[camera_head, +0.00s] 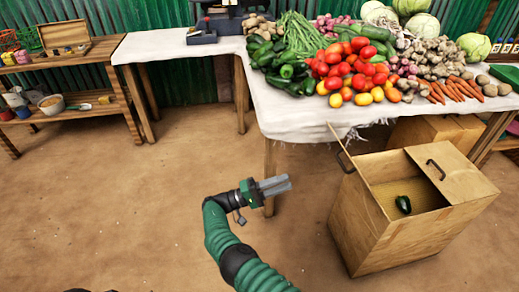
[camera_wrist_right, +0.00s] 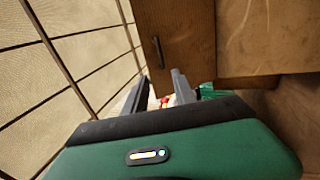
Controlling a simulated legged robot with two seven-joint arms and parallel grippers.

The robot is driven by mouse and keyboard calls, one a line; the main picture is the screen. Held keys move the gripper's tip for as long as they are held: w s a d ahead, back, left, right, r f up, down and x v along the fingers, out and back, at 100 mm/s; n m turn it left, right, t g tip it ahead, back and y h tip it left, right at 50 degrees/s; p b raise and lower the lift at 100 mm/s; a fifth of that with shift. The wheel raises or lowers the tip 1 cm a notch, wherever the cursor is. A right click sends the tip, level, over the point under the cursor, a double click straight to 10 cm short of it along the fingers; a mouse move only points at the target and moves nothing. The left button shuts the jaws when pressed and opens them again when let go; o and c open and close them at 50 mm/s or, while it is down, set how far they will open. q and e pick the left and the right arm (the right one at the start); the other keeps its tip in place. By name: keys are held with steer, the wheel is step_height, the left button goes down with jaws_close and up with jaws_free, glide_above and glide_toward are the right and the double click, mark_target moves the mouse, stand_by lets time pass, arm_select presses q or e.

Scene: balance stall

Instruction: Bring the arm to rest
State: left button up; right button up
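My right gripper (camera_head: 274,187) is in the lower middle of the head view, over the bare floor, in front of the cloth-covered table (camera_head: 180,46) and left of the wooden box. Its two grey fingers point right. In the right wrist view my right gripper (camera_wrist_right: 160,78) has its fingers apart, with nothing held between them. My green right arm comes up from the bottom edge in the head view. My left gripper is not in view.
The open wooden box (camera_head: 370,222) stands on the floor at right, with a dark green vegetable (camera_head: 403,204) inside. Tomatoes (camera_head: 350,68), cucumbers, carrots (camera_head: 455,88) and other produce cover the table. A wooden shelf (camera_head: 70,58) stands at left. The floor (camera_head: 110,200) at left is clear.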

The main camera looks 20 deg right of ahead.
steer(key=s+d+g+y, duration=0.2)
steer(key=d+y, duration=0.1)
steer(key=d, duration=0.3)
steer(key=s+d+f+t+y, duration=0.1)
steer(key=s+d+f+y, duration=0.25)
steer(key=s+y, duration=0.55)
steer(key=s+a+r+n+t+y, duration=0.1)
steer(key=s+a+t+y, duration=0.35)
steer(key=a, duration=0.55)
steer(key=s+a+r+n+t+y, duration=0.1)
steer(key=s+a+t+y, duration=0.4)
steer(key=a, duration=0.5)
step_height(320, 180, up, 31)
steer(key=s+g+p, duration=0.1)
steer(key=p, duration=3)
steer(key=shift+r, duration=0.2)
steer(key=shift+d+g+h, duration=0.1)
steer(key=shift+g+h, duration=0.15)
